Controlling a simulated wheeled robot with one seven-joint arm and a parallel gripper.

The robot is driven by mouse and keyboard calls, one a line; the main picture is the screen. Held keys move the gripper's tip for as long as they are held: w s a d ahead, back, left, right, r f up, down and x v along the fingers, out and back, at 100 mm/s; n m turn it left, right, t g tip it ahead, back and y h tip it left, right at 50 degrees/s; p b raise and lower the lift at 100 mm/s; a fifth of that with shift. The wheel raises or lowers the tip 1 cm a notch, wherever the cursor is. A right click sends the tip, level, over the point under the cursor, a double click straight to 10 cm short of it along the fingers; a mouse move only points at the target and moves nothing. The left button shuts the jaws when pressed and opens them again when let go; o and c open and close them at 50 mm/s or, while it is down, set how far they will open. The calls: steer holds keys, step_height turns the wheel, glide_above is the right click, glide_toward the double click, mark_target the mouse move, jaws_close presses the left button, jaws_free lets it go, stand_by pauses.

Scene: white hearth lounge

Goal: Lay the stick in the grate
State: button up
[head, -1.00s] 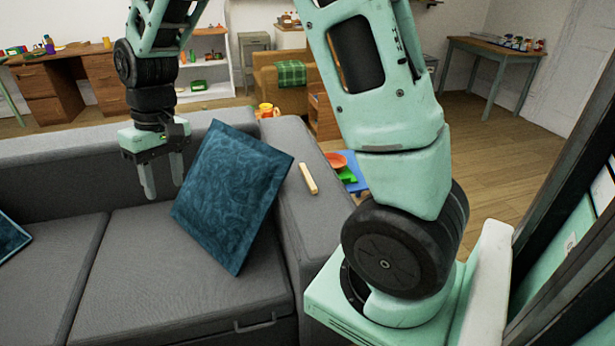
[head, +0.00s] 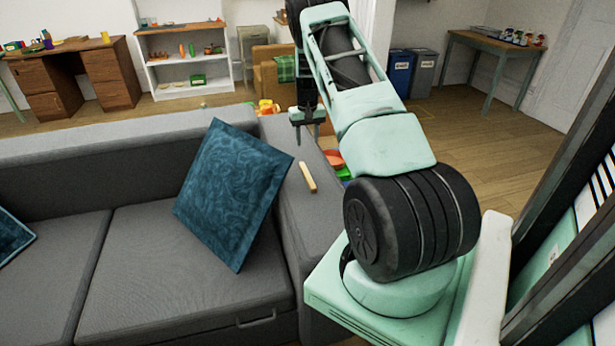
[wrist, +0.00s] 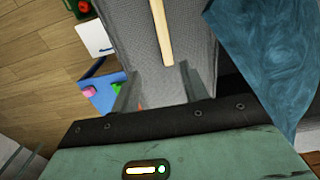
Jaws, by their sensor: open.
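The stick (head: 307,177), a pale wooden bar, lies on top of the grey sofa's right armrest (head: 291,205). In the wrist view the stick (wrist: 161,32) runs down from the top edge, lengthwise on the armrest. My gripper (head: 307,136) is above the far part of the armrest, behind the stick in the head view. In the wrist view its two fingers (wrist: 156,84) are apart with nothing held between them. The stick's near end shows just ahead of the gap between them, apart from both. No grate shows in either view.
A blue cushion (head: 233,195) leans beside the armrest; it also shows close by in the wrist view (wrist: 265,55). Toys, including an orange bowl (head: 334,158), lie beyond the armrest. A desk (head: 75,75), white shelf (head: 185,60) and armchair stand behind. Wooden floor is open at right.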

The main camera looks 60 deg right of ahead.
glide_above(305, 169)
steer(key=f, duration=0.6)
steer(key=shift+s+d+f, duration=0.25)
steer(key=shift+d, duration=0.05)
steer(key=shift+w+a+f+p, duration=0.15)
steer(key=shift+f+p, duration=0.25)
steer(key=shift+f, duration=0.95)
steer(key=shift+w+a+f+p, duration=0.15)
steer(key=shift+f+p, duration=0.25)
steer(key=shift+f, duration=0.95)
steer(key=shift+c, duration=0.4)
jaws_close()
